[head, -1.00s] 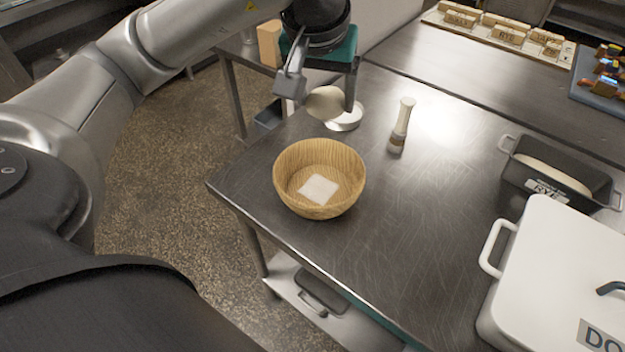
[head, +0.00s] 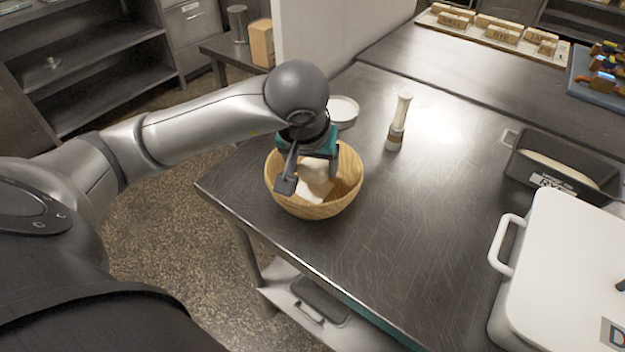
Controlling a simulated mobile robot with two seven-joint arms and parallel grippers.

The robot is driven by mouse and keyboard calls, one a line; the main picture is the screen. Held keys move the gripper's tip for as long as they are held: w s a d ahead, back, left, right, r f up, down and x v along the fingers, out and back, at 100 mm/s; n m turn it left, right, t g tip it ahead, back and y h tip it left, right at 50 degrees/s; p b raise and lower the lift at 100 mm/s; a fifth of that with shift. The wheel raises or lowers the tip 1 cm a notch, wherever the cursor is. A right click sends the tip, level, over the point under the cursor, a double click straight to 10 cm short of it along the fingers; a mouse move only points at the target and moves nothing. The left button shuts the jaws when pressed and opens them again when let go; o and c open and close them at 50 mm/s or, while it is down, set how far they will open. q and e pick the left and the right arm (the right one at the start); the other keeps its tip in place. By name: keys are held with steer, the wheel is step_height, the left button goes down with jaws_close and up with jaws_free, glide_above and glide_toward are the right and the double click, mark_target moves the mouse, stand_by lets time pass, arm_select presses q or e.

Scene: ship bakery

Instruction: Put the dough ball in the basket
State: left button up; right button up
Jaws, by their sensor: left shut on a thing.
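The wooden basket (head: 345,198) is a round bowl near the left front edge of the metal table, with a white cloth (head: 309,197) in its bottom. My left gripper (head: 308,178) reaches down over the basket from the upper left. It is shut on the pale dough ball (head: 318,174), which shows between its fingers, inside the outline of the basket. I cannot tell whether the dough ball touches the cloth. The gripper hides the back left part of the basket rim. My right gripper is not in view.
A white dish (head: 343,109) lies behind the basket, and a brush with a pale handle (head: 398,122) stands to its right. A black loaf tin (head: 556,170) and a white lidded bin (head: 565,270) are at the right. The table's middle is clear.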

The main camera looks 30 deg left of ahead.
mark_target(311, 174)
arm_select(q)
steer(key=shift+f+b, duration=0.35)
steer(key=shift+f, duration=1.4)
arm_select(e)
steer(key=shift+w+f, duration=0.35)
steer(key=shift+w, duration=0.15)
arm_select(q)
steer(key=shift+f, duration=0.15)
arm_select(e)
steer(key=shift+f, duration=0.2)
arm_select(q)
steer(key=o, duration=1.4)
steer(key=shift+c, duration=0.2)
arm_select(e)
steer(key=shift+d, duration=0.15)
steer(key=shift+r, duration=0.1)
arm_select(q)
steer(key=p+v, duration=0.1)
steer(key=v, duration=0.5)
steer(key=shift+r+p, duration=0.35)
steer(key=shift+r, duration=0.1)
steer(key=p+v, duration=0.1)
steer(key=v, duration=0.4)
steer(key=shift+s+r, duration=0.15)
steer(key=shift+s, duration=0.1)
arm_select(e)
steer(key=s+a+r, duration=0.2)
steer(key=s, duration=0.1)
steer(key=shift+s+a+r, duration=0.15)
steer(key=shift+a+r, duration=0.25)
